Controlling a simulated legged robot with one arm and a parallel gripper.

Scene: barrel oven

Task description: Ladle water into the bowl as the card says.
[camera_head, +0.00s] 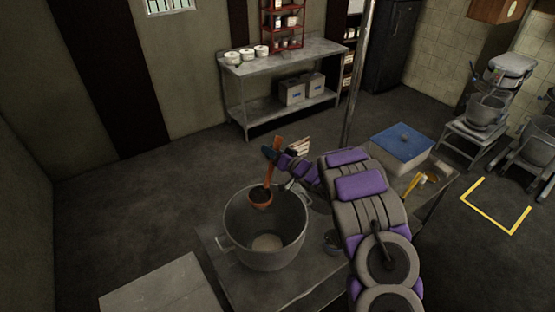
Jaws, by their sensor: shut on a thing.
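My gripper (272,155) is shut on the upright handle of a ladle (274,165), high over a large metal pot (297,237). The ladle's brown cup (261,198) hangs above the pot's opening, and its inside looks dark. I cannot tell whether it holds water. The pot has a pale patch at its bottom. A small dark container (333,238) stands right of the pot, partly hidden by my arm; I cannot tell whether it is the bowl. A pale card-like piece (300,146) shows behind my gripper, too small to read.
The pot stands on a low metal table (290,290). A blue-lidded white box (402,148) and a yellow item (415,184) are to the right, past my arm. A steel shelf table (283,60) stands at the back. The floor at left is clear.

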